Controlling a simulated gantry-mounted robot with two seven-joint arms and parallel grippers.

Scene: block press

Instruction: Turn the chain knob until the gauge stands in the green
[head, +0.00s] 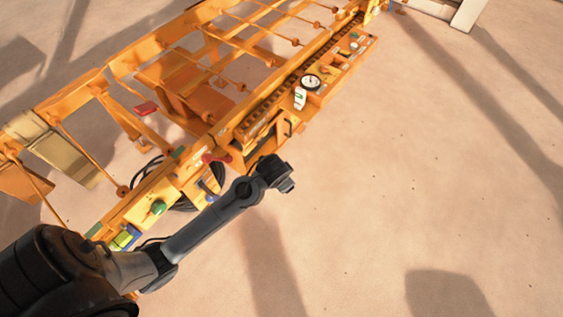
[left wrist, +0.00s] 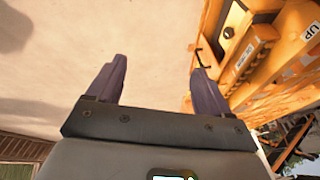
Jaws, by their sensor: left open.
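The orange press has a round white-faced gauge (head: 310,82) on its side panel in the head view. The dial is too small to read its needle or any green band. A white piece with a green mark (head: 300,98) sits just beside the gauge. I cannot tell which part is the chain knob. My left gripper (head: 287,183) is over the floor beside the press, below the gauge in the picture and touching nothing. In the left wrist view its two dark fingers (left wrist: 158,75) are apart and empty, with the press off to the right. My right gripper is not in view.
A toothed dark chain track (head: 268,103) runs along the press. A green knob (head: 158,207) and a red part (head: 215,158) are on its near end. An orange part marked "UP" (left wrist: 309,35) is at right in the wrist view. The floor (head: 420,170) right of the press is clear.

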